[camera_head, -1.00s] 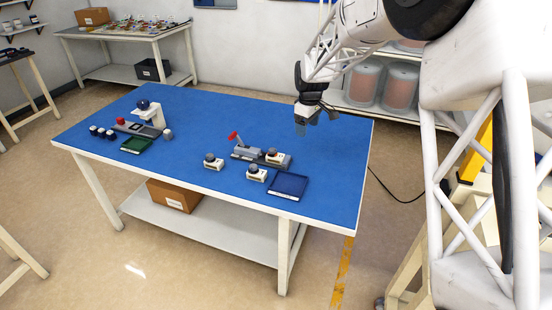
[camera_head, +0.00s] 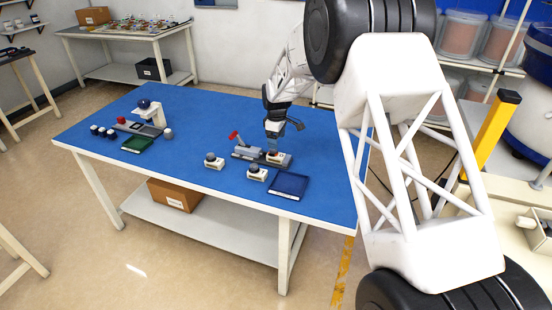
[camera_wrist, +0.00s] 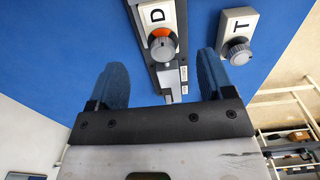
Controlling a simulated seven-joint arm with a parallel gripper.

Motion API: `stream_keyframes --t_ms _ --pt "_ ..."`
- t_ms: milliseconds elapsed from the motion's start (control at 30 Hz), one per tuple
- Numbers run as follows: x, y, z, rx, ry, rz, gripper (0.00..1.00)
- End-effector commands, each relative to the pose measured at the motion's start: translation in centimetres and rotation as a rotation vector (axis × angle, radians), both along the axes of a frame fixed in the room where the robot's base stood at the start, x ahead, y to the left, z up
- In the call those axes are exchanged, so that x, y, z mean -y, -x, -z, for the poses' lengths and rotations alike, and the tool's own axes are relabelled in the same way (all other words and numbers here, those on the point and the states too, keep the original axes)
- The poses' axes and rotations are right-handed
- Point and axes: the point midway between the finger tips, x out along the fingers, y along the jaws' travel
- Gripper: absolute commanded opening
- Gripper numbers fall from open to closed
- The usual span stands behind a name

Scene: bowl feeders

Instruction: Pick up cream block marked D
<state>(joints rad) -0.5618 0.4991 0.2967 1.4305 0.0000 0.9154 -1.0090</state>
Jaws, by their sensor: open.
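The cream block marked D (camera_wrist: 157,15) shows near the top of the wrist view, with a grey knob with an orange part on it. It sits on a dark grey fixture (camera_wrist: 185,75). In the head view the D block (camera_head: 284,161) is at the right end of the fixture (camera_head: 244,153) with the red lever, partly hidden by my fingers. My gripper (camera_wrist: 163,80) is open and empty, its two blue-tipped fingers spread to either side of the fixture. In the head view my gripper (camera_head: 276,142) hangs just above the block; I cannot tell whether it touches.
A cream block marked T (camera_wrist: 238,18) stands beside the fixture. Two knobbed blocks (camera_head: 214,161) (camera_head: 256,174) and a dark blue tray (camera_head: 290,184) are near the table front. A green tray (camera_head: 137,145) and a second station (camera_head: 150,115) are at left. The middle table is clear.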

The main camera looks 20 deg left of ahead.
Motion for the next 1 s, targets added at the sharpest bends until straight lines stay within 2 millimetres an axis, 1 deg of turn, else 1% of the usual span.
stream_keyframes --t_ms 167,400,833,1000 --pt "0.0 0.0 0.5 -0.001 0.0 0.0 0.74" --pt "0.0 0.0 2.3 -0.001 0.001 0.001 0.74" --pt "0.0 0.0 2.7 0.0 0.0 0.001 0.74" --pt "-0.1 0.1 3.9 -0.001 0.001 0.001 0.74"
